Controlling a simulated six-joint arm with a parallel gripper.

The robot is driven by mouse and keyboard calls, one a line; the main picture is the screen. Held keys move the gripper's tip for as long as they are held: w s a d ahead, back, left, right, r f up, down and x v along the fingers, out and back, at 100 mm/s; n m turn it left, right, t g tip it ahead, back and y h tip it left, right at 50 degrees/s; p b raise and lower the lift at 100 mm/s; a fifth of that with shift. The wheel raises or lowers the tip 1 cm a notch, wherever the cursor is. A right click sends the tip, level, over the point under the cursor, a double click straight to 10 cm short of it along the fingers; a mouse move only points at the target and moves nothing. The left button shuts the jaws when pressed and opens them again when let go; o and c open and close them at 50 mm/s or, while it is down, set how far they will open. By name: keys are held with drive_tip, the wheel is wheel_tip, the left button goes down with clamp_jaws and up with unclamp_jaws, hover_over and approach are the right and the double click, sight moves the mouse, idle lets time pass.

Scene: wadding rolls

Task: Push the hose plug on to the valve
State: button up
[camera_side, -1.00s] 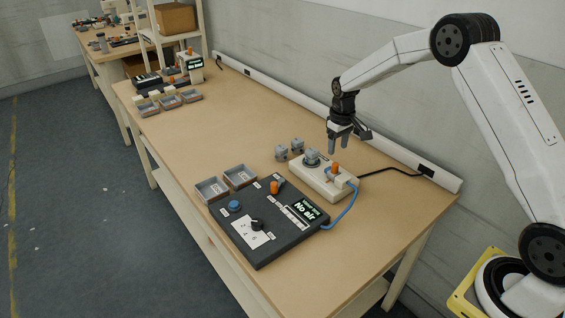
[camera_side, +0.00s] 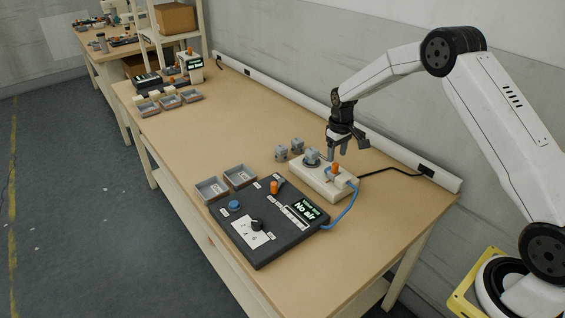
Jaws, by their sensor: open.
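The valve sits on a pale block (camera_side: 318,184) at the right of the table, with an orange knob (camera_side: 335,167) near its right end. A blue hose (camera_side: 345,212) curves from the dark control box up to the block's right end. Its plug (camera_side: 352,184) shows there as a small blue end beside the block; I cannot tell whether it is seated on the valve. My gripper (camera_side: 338,153) is open and empty, pointing down just above and behind the block, close to the orange knob.
The dark control box (camera_side: 266,243) stands in front, its display reading "No air". Two grey trays (camera_side: 212,190) lie to its left. Two grey pieces (camera_side: 282,152) stand behind the block. A black cable (camera_side: 390,170) runs to the wall rail. The table's middle is clear.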

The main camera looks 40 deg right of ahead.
sight(335, 165)
drive_tip(key=shift+f, duration=0.25)
idle(0.4)
drive_tip(key=shift+f, duration=2.25)
drive_tip(key=shift+c, duration=0.2)
clamp_jaws()
drive_tip(key=shift+w, duration=2.4)
